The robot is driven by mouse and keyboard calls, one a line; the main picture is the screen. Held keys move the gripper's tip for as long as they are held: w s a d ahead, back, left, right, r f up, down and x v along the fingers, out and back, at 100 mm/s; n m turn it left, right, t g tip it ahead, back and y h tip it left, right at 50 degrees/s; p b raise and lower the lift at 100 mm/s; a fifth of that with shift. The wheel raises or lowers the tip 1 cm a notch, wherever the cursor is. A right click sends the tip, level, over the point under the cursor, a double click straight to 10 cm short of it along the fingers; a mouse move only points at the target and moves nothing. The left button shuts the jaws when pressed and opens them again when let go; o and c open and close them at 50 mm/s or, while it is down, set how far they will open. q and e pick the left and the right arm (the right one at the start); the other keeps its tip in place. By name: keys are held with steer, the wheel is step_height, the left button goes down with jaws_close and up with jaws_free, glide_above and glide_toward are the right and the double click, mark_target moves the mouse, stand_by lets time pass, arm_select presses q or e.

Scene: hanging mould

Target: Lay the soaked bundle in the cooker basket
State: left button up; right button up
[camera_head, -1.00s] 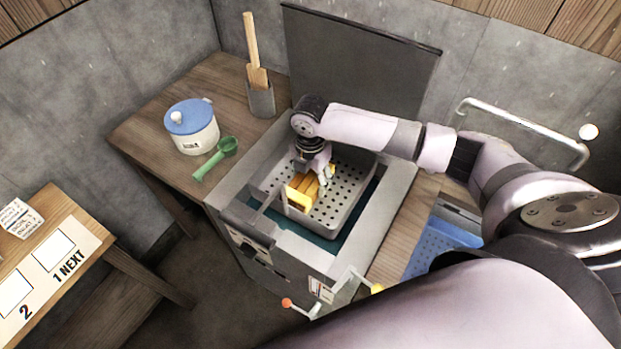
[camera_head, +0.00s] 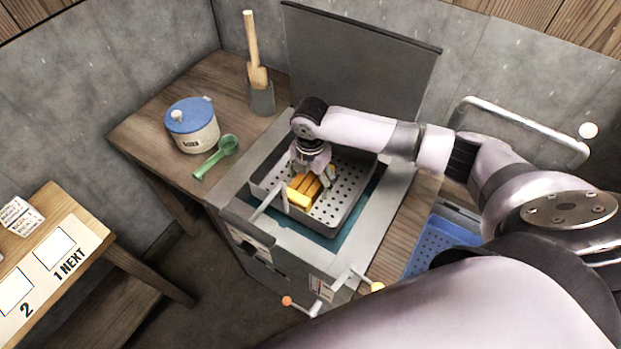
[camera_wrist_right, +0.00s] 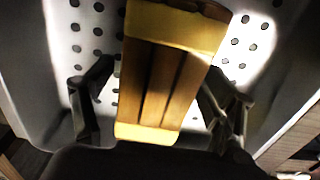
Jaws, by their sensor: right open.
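The bundle (camera_head: 304,189) is a set of yellow-brown sticks with paler yellow bands at its ends. It lies in the perforated grey cooker basket (camera_head: 351,189), toward its front left. My right gripper (camera_head: 315,174) is right above it, pointing down. In the right wrist view the bundle (camera_wrist_right: 165,80) lies between the two open fingers (camera_wrist_right: 160,110), one on each side, with small gaps visible. The perforated basket floor (camera_wrist_right: 85,45) shows around it. The bundle's underside is hidden. My left gripper is not in view.
A raised lid (camera_head: 360,55) stands behind the cooker. A blue-lidded pot (camera_head: 192,130), a green scoop (camera_head: 215,158) and a holder with a wooden paddle (camera_head: 260,97) are on the left table. A blue perforated tray (camera_head: 440,246) sits right. Levers with coloured knobs (camera_head: 287,300) stick out in front.

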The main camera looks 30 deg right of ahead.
mark_target(310, 178)
step_height(310, 178, up, 12)
steer(key=b, duration=0.1)
steer(key=shift+r, duration=0.2)
